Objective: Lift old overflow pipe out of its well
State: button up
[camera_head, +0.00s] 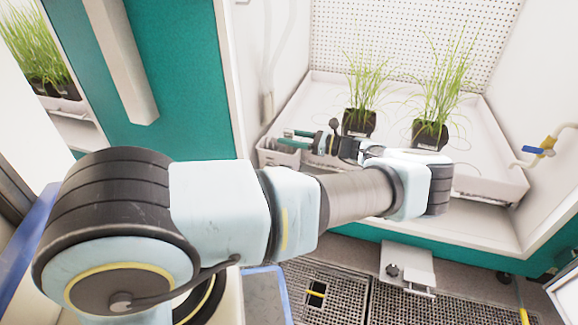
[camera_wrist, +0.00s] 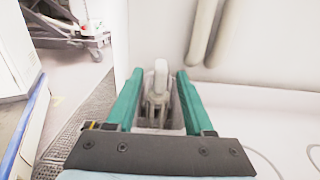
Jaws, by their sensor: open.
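In the head view, a small white box-like well (camera_head: 279,157) sits below the fingers, and the pipe is not clearly visible.
Two black pots of grass (camera_head: 359,122) (camera_head: 430,134) stand in the white tray (camera_head: 480,178). A blue-handled valve (camera_head: 541,151) is on the right wall. Pale tubes (camera_wrist: 203,35) run down the wall near my gripper. Metal floor grating (camera_head: 340,290) lies in front.

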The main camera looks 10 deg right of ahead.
jog(key=shift+a, duration=0.1)
grip_shut()
dwell(0.4)
dwell(1.0)
